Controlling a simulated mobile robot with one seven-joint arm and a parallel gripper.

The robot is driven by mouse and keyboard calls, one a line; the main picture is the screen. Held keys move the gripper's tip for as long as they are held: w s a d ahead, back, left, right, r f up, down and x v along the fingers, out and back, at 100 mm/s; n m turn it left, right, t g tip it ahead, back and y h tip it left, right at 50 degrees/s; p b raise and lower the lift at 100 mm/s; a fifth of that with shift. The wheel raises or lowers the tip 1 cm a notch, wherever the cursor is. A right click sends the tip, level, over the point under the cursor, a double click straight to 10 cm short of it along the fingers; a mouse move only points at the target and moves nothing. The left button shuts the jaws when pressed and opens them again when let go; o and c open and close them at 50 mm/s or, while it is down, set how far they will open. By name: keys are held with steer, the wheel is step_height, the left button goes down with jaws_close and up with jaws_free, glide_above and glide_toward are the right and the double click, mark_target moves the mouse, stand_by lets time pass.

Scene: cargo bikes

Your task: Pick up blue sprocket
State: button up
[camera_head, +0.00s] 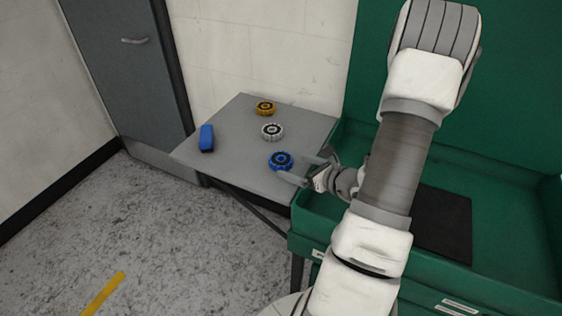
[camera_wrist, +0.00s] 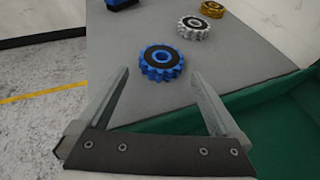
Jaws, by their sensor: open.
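The blue sprocket (camera_head: 280,161) lies flat on the grey table (camera_head: 232,172), near its right edge. It has a dark ring and a centre hole. In the wrist view the blue sprocket (camera_wrist: 161,63) is just beyond the fingertips, roughly centred between them. My gripper (camera_head: 305,168) is open and empty, at the right of the sprocket in the head view. The wrist view shows both fingers of my gripper (camera_wrist: 160,75) spread apart, with nothing between them.
A white sprocket (camera_head: 272,131) and a yellow sprocket (camera_head: 265,108) lie farther back on the table. A blue block-like object (camera_head: 206,138) is at the table's left. A green workbench (camera_head: 480,285) with raised sides adjoins on the right. A grey door (camera_head: 125,75) is behind left.

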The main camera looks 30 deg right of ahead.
mark_target(283, 160)
steer(key=shift+r+x, duration=0.2)
steer(key=shift+x, duration=1.25)
steer(key=shift+r+x, duration=0.15)
steer(key=shift+x, duration=1.3)
steer(key=shift+w, duration=0.15)
steer(key=c, duration=1.6)
